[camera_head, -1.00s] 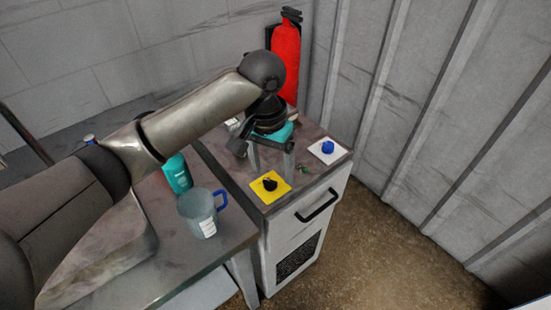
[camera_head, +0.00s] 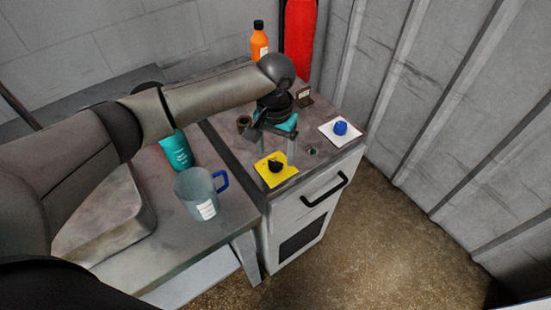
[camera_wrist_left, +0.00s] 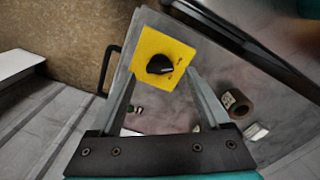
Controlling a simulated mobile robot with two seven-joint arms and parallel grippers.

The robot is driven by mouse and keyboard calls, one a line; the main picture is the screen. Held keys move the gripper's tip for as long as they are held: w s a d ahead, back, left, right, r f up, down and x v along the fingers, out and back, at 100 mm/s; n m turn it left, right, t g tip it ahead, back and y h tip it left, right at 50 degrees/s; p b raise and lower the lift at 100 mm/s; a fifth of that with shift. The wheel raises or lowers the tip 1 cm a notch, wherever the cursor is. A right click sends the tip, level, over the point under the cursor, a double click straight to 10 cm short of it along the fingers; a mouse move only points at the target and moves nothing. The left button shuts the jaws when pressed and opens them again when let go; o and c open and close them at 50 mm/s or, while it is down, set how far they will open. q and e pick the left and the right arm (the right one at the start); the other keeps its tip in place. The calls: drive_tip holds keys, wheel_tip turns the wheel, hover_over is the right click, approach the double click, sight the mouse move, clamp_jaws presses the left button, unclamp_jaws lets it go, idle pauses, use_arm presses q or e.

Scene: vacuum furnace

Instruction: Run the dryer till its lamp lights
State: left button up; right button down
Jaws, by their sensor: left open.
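A grey cabinet (camera_head: 300,222) with a black handle and dark grille stands right of the bench. On its top, a yellow plate (camera_head: 265,172) carries a black knob (camera_head: 275,167), and a white plate (camera_head: 328,134) carries a blue knob (camera_head: 340,128). A small dark green thing (camera_head: 311,151) sits between the plates; I cannot tell if it is a lamp or lit. My right gripper is not in view.
A blue-handled jug (camera_head: 197,196) and teal bottle (camera_head: 177,151) stand on the bench (camera_head: 222,229). A brown ring (camera_head: 244,123) and a small brown stand (camera_head: 304,97) are behind the gripper. An orange bottle (camera_head: 259,42) and red cylinder (camera_head: 300,40) stand at the back.

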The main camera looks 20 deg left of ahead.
sight(276, 165)
use_arm(q)
drive_tip(key=shift+f, duration=1.4)
drive_tip(key=shift+c, duration=0.2)
clamp_jaws()
